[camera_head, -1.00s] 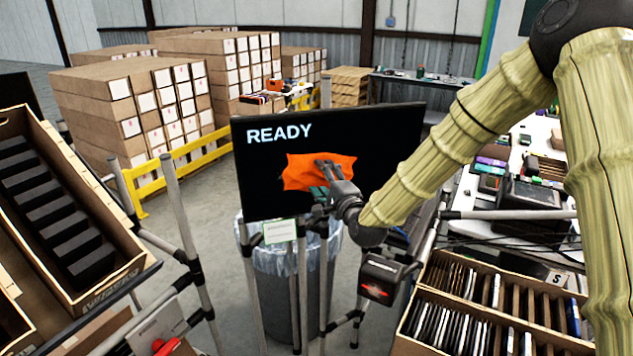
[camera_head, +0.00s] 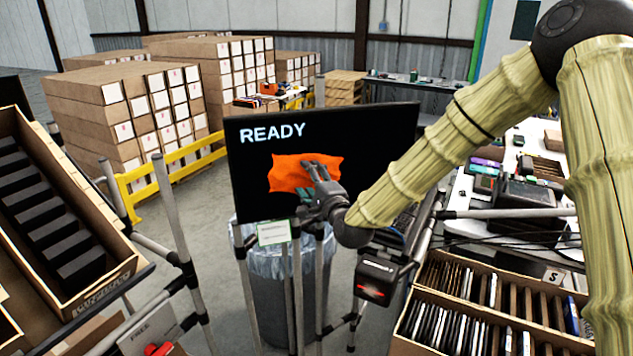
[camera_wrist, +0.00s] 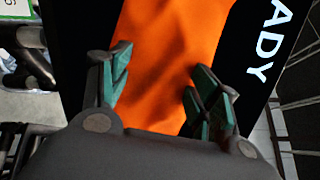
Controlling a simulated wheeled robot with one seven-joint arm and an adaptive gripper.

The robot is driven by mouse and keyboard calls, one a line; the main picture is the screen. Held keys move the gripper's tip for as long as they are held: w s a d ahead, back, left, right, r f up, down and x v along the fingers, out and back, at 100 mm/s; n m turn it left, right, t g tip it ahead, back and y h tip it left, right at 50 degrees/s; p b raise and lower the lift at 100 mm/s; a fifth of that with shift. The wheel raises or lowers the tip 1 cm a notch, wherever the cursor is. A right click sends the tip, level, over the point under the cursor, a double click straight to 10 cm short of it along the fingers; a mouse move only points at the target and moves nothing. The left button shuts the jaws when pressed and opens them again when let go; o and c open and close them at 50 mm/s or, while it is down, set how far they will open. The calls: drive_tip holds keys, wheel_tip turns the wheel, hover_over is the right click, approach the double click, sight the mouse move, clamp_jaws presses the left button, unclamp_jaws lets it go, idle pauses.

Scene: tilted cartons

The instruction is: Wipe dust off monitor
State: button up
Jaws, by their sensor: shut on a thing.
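The black monitor (camera_head: 384,137) stands upright in the middle of the head view and shows the white word "READY". An orange cloth (camera_head: 290,172) is spread against the lower middle of its screen. My gripper (camera_head: 312,178) is shut on the cloth and holds it at the screen. In the wrist view the cloth (camera_wrist: 170,45) fills the space between and beyond my green-padded fingers (camera_wrist: 155,92). The monitor (camera_wrist: 240,55) shows behind it, with part of its lettering. The screen area under the cloth is hidden, and I cannot make out any dust.
A lined grey bin (camera_head: 285,300) stands below the monitor among metal posts. A tilted carton of black items (camera_head: 105,225) is at left. Tilted cartons of thin items (camera_head: 490,260) are at right. A small black device (camera_head: 376,278) is mounted below my gripper.

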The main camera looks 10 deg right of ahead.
sight(289, 181)
drive_tip(key=shift+s+a+b, duration=0.25)
drive_tip(key=shift+a+b, duration=0.1)
drive_tip(key=shift+a, duration=0.85)
drive_tip(key=shift+s+a+b, duration=0.25)
drive_tip(key=shift+a+b, duration=0.05)
drive_tip(key=shift+a, duration=0.9)
drive_tip(key=shift+a, duration=0.15)
drive_tip(key=shift+s+a+b, duration=0.15)
drive_tip(key=shift+a+b, duration=0.15)
drive_tip(key=shift+a, duration=0.6)
drive_tip(key=shift+s+a+b, duration=0.1)
drive_tip(key=shift+a+b, duration=0.2)
drive_tip(key=shift+a, duration=0.55)
drive_tip(key=shift+s+f, duration=0.1)
drive_tip(key=shift+s, duration=0.35)
drive_tip(key=shift+a+b+v, duration=0.15)
drive_tip(key=shift+b+v, duration=0.15)
drive_tip(key=shift+v, duration=0.95)
drive_tip(key=shift+a+b+v, duration=0.1)
drive_tip(key=shift+b+v, duration=0.15)
drive_tip(key=shift+v, duration=1)
drive_tip(key=shift+s, duration=0.1)
drive_tip(key=shift+a+v, duration=0.2)
drive_tip(key=shift+v, duration=1.2)
